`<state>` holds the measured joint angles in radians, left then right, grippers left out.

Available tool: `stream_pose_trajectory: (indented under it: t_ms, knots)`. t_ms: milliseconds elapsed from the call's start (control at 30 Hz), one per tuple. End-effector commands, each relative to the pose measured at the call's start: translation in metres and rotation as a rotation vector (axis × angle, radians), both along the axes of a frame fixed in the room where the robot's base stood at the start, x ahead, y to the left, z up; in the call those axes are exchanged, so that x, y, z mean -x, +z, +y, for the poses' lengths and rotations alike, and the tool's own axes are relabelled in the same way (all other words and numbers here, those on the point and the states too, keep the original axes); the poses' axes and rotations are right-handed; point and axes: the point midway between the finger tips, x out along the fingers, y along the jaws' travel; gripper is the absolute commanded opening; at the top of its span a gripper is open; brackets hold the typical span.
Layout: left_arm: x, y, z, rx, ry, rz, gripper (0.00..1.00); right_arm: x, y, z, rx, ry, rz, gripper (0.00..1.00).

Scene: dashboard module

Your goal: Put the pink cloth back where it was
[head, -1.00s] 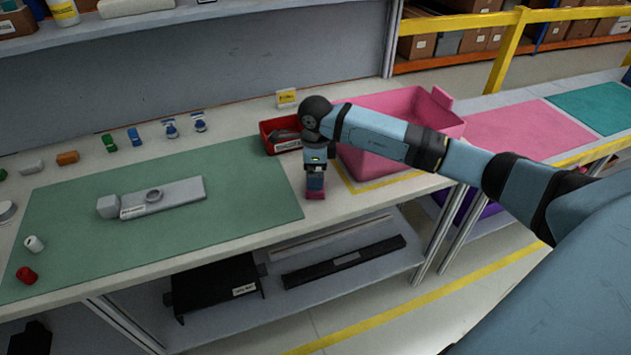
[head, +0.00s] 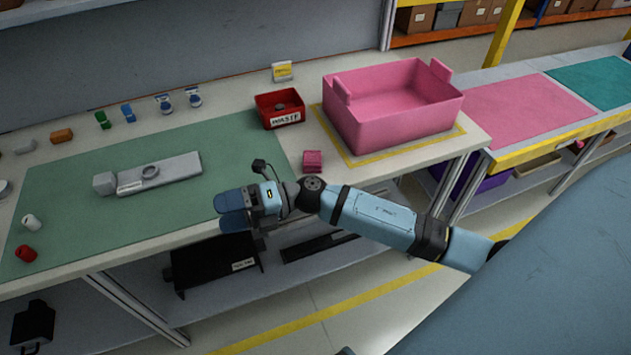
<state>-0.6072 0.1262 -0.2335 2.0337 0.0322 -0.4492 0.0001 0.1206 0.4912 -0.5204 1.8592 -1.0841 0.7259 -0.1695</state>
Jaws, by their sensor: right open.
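The pink cloth (head: 313,161) is a small folded block lying on the table top, just right of the green mat and in front of the red waste bin. My right gripper (head: 234,209) is open and empty. It is over the front edge of the green mat, to the left of the cloth and nearer to me, pointing left. It does not touch the cloth. My left gripper is not in the picture.
A red bin (head: 280,111) marked WASTE and a large pink crate (head: 392,107) stand behind the cloth. A grey part (head: 150,174) lies on the green mat (head: 90,220). Red (head: 26,254) and white (head: 32,222) caps are at left. A pink mat (head: 520,112) lies on the bench at right.

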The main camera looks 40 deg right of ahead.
Motion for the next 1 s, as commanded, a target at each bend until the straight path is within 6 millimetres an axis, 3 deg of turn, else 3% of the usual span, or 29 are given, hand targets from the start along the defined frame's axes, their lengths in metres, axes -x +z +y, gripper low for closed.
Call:
stream_pose_trajectory:
  t_ms: [133,267,400,500,600,700,1000]
  knots:
    - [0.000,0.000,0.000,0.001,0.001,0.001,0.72,0.008,-0.019,-0.018,-0.417,-0.347,0.452,0.93]
    - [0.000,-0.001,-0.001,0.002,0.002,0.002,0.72,0.030,-0.075,-0.053,-0.699,-0.657,0.907,0.93]
    - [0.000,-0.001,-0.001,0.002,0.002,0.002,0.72,0.081,-0.145,-0.079,-0.896,-0.927,1.364,0.93]
    - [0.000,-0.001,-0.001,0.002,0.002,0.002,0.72,0.119,-0.180,-0.085,-0.972,-1.049,1.605,0.93]
    - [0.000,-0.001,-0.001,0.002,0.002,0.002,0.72,0.145,-0.198,-0.086,-1.010,-1.116,1.751,0.93]
    - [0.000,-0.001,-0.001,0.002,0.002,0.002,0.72,0.155,-0.205,-0.087,-1.022,-1.142,1.812,0.93]
    - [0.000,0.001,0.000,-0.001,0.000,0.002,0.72,0.155,-0.204,-0.086,-1.021,-1.144,1.815,0.93]
